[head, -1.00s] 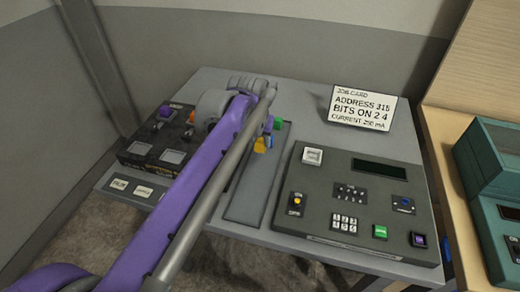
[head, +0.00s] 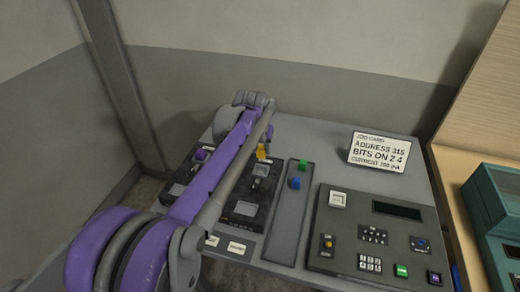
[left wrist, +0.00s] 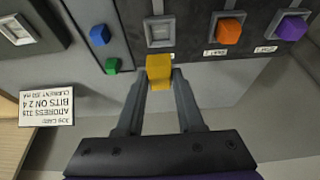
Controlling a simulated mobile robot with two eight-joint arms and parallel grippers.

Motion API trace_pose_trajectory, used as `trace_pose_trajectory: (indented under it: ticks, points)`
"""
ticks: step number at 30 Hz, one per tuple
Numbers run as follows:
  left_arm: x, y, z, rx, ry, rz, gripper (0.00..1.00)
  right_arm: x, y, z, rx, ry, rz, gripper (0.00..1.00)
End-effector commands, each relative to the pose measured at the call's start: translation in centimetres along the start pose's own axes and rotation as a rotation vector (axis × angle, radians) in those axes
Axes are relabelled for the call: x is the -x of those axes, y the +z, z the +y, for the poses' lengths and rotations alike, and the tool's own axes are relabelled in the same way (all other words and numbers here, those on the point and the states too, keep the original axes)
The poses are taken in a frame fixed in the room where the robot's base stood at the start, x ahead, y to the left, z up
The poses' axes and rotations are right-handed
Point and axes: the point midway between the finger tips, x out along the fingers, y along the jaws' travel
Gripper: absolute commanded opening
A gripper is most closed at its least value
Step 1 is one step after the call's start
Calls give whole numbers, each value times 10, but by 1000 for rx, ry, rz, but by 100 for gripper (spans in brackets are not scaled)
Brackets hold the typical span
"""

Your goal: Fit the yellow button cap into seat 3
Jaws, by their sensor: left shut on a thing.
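My left gripper (left wrist: 160,82) is shut on the yellow button cap (left wrist: 159,70). In the head view the cap (head: 262,152) shows just beyond my purple arm, at the far right of the black seat panel (head: 228,221). In the left wrist view the cap is close to an empty square seat (left wrist: 160,33) and appears apart from it. An orange cap (left wrist: 229,30) and a purple cap (left wrist: 291,27) are on the panel beside that seat. Seat numbers are not readable. My arm hides part of the panel in the head view. My right gripper is not in view.
A grey strip tray (head: 288,220) right of the panel holds a blue cap (head: 295,183) and a green cap (head: 303,165). A keypad console (head: 345,236) stands further right, with a job card (head: 377,152) behind it. A teal box (head: 495,205) is at the far right.

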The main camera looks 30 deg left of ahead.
Motion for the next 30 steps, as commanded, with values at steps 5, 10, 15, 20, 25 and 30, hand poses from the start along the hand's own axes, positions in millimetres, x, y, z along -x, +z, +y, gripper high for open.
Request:
trace_pose_trajectory:
  ticks: [5,10,15,20,25,30]
  points:
    - [1,-8,-1,0,2,6,0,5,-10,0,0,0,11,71]
    - [-10,-2,-2,0,1,2,0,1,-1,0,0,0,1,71]
    - [-26,6,-2,-1,1,0,0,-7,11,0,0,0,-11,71]
    - [-44,13,-1,-1,1,1,0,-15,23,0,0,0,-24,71]
    - [-58,18,-1,-1,1,2,0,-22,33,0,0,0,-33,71]
    - [-61,19,-1,0,2,4,0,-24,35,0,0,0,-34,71]
